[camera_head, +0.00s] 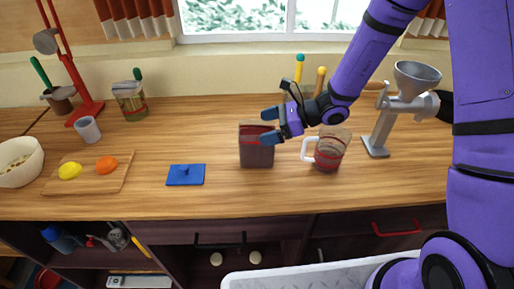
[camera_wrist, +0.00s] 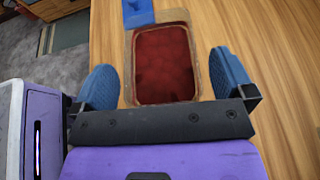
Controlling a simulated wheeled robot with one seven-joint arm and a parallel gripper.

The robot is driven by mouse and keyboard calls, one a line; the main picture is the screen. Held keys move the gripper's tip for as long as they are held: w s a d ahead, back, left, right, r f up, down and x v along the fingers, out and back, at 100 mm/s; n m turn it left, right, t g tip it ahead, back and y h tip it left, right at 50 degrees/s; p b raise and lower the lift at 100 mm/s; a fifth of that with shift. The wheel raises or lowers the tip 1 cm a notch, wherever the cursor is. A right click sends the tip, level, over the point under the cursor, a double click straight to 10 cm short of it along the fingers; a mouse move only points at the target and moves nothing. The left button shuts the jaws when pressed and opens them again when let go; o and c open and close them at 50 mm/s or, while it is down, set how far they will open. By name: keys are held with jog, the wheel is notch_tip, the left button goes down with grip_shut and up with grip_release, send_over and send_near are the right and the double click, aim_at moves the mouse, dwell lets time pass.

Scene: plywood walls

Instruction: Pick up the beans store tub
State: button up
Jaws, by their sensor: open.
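The tub (camera_head: 257,152), which I take to be the beans store tub, stands upright and open on the wooden counter, a box shape with dark red contents. In the wrist view the tub's rim (camera_wrist: 129,75) and red contents show ahead, between the fingers. My gripper (camera_head: 269,126) reaches in from the right at the tub's top edge. Its blue fingers are open and empty; the gripper also shows in the wrist view (camera_wrist: 165,78). I cannot tell whether a finger touches the tub. A blue lid (camera_head: 185,175) lies left of the tub, and shows beyond it in the wrist view (camera_wrist: 138,12).
A glass mug (camera_head: 328,150) with red contents stands just right of the tub, under my arm. A grinder (camera_head: 385,118) stands farther right. A cutting board (camera_head: 115,178) with a lemon and an orange lies left. Utensils (camera_head: 299,70) stand behind. The counter in front of the tub is clear.

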jog(key=shift+x, duration=0.8)
jog(key=c, duration=1.8)
jog(key=shift+r, duration=0.2)
